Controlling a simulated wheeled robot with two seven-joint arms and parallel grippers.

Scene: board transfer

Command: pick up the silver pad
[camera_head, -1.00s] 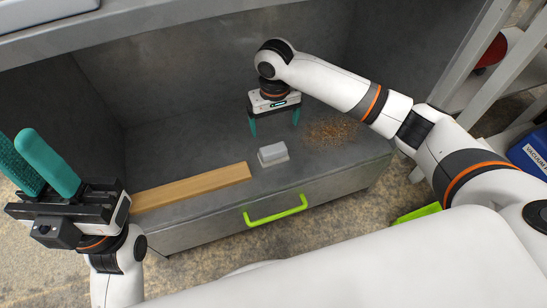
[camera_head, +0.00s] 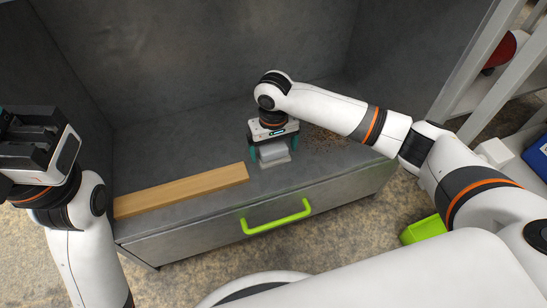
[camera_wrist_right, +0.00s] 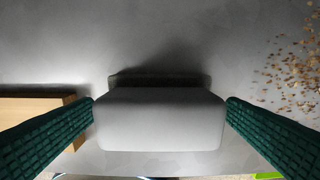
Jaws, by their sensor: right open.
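The silver pad (camera_head: 274,160), a small pale grey block on a wider base, sits on the grey work surface near its front edge, right of the wooden board. It also shows in the right wrist view (camera_wrist_right: 160,122), filling the middle. My right gripper (camera_head: 273,150) is open above it, with its green fingers on either side of the pad. In the wrist view the fingertips come close to both ends; I cannot tell whether they touch.
The wooden board (camera_head: 180,190) lies left of the pad. Brown crumbs (camera_head: 330,138) are scattered to the right, clearer in the wrist view (camera_wrist_right: 290,65). A green handle (camera_head: 275,218) is on the drawer front (camera_head: 330,210). Grey walls enclose the back.

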